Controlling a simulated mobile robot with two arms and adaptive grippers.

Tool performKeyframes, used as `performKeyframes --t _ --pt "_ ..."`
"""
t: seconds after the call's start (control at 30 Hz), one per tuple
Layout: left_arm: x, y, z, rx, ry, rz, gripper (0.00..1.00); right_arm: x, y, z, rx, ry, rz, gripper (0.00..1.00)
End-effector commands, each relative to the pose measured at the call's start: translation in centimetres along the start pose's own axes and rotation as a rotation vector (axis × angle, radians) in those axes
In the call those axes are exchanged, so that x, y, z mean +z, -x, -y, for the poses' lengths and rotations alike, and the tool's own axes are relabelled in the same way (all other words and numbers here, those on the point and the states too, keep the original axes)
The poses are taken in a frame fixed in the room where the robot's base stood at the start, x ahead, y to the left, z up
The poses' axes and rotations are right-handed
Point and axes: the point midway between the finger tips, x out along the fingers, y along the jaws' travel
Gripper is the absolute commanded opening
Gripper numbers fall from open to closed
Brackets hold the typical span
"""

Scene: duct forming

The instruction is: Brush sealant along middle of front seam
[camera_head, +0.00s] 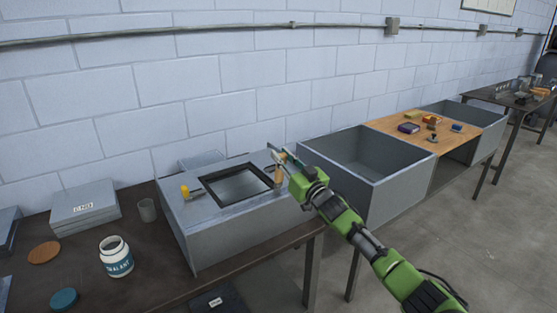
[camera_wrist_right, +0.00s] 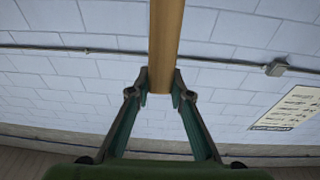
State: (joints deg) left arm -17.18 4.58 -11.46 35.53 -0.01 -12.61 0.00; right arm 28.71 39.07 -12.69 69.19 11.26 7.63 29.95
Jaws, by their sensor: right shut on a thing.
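My right gripper (camera_head: 287,162) is over the right end of the grey duct box (camera_head: 215,243), beside its black-framed square opening (camera_head: 207,181). It is shut on a wooden handle, which shows as a long tan bar between the fingers in the right wrist view (camera_wrist_right: 166,45). In the head view part of the tan handle (camera_head: 278,175) shows below the fingers. Bristles cannot be made out, nor whether the tool touches the duct. A white jar labelled sealant (camera_head: 117,266) stands upright on the dark table, its top seemingly open. My left gripper is out of view.
A teal lid (camera_head: 64,299), brown disc (camera_head: 43,252), grey cup (camera_head: 147,210) and grey box (camera_head: 84,204) are on the dark table (camera_head: 160,285). A yellow-topped item (camera_head: 185,191) sits on the duct. An open grey bin (camera_head: 395,192) stands close to the right.

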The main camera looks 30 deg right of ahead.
Motion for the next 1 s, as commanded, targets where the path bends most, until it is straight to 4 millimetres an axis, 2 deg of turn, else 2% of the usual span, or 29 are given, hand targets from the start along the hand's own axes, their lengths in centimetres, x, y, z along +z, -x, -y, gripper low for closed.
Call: performKeyframes --t 0.2,0.57,1.0 --pt "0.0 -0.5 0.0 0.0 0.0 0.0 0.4 0.2 0.0 -1.3 0.001 0.001 0.002 0.0" --pt "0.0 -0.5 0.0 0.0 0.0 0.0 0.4 0.1 0.0 -1.5 0.001 0.001 0.003 0.0" --pt "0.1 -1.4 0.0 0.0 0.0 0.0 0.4 0.0 -0.1 -4.3 0.002 0.002 0.001 0.0"
